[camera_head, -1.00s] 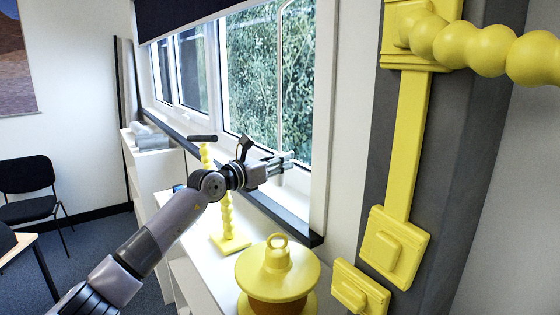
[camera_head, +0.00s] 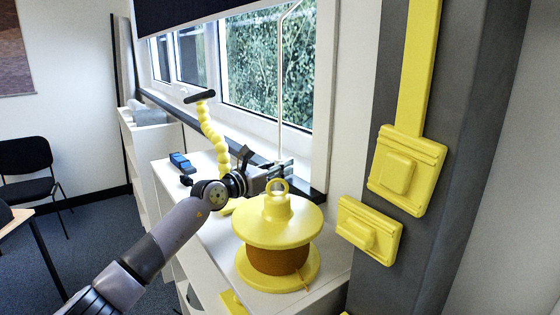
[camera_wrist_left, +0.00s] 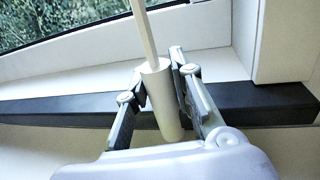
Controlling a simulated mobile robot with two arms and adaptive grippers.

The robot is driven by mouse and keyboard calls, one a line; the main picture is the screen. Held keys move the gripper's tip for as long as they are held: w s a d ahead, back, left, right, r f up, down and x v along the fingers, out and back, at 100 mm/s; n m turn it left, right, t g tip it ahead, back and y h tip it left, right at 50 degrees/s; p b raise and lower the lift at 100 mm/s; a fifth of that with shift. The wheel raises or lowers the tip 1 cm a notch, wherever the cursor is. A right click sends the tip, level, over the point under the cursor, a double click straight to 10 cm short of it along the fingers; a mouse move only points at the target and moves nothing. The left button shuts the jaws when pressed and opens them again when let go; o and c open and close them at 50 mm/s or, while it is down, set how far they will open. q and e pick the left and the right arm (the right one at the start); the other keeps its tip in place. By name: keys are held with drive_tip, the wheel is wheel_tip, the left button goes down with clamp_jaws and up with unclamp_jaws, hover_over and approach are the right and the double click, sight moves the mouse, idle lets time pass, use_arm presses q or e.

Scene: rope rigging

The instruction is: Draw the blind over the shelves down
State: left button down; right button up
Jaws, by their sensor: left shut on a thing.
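The dark blind (camera_head: 185,15) hangs over the upper part of the window in the head view, its lower edge well above the sill. A thin pale cord or rod (camera_head: 284,70) runs down beside the glass to my left gripper (camera_head: 279,168). In the left wrist view, the left gripper (camera_wrist_left: 160,88) is shut on the pale cylindrical pull handle (camera_wrist_left: 163,100) at the cord's lower end. The handle sits between the fingers, in front of the dark sill edge. My right gripper is in neither view.
The white shelf top (camera_head: 180,158) below the window holds a yellow spool-like object (camera_head: 277,240), a yellow beaded stand (camera_head: 216,140) and a small blue item (camera_head: 180,162). A grey column with yellow fittings (camera_head: 407,170) stands at the right. A chair (camera_head: 28,165) is far left.

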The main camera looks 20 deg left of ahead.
use_arm(q)
drive_tip(key=shift+f, duration=0.4)
drive_tip(key=c, duration=1.4)
unclamp_jaws()
drive_tip(key=shift+r, duration=0.1)
drive_tip(key=shift+o, duration=0.2)
drive_tip(key=shift+r, duration=0.1)
drive_tip(key=v, duration=1.2)
